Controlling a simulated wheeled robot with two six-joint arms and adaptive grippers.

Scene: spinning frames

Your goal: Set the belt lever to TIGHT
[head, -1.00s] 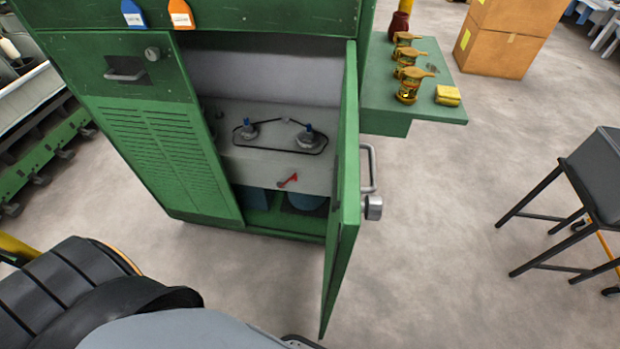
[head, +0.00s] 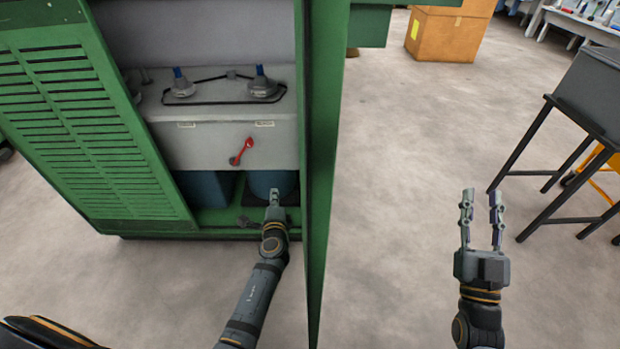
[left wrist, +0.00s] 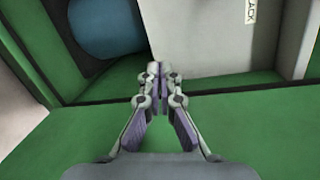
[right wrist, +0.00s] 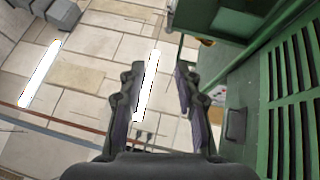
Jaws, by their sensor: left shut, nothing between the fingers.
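The red belt lever (head: 241,152) sits on the front of the grey panel (head: 210,148) inside the open green cabinet. Its handle tilts up to the right, toward the right one of two small labels (head: 264,124); the head view is too coarse to read them. In the left wrist view a label (left wrist: 252,12) shows the letters "LACK", cut off by the frame edge. My left gripper (head: 274,193) is shut and empty, below and right of the lever, apart from it. The lever is not seen in the left wrist view. My right gripper (head: 481,195) is open and empty, outside the cabinet.
The open green door (head: 322,150) stands between my two arms, close to the right of my left arm. Blue containers (head: 271,183) sit under the grey panel. A black belt (head: 222,92) lies on top of it.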

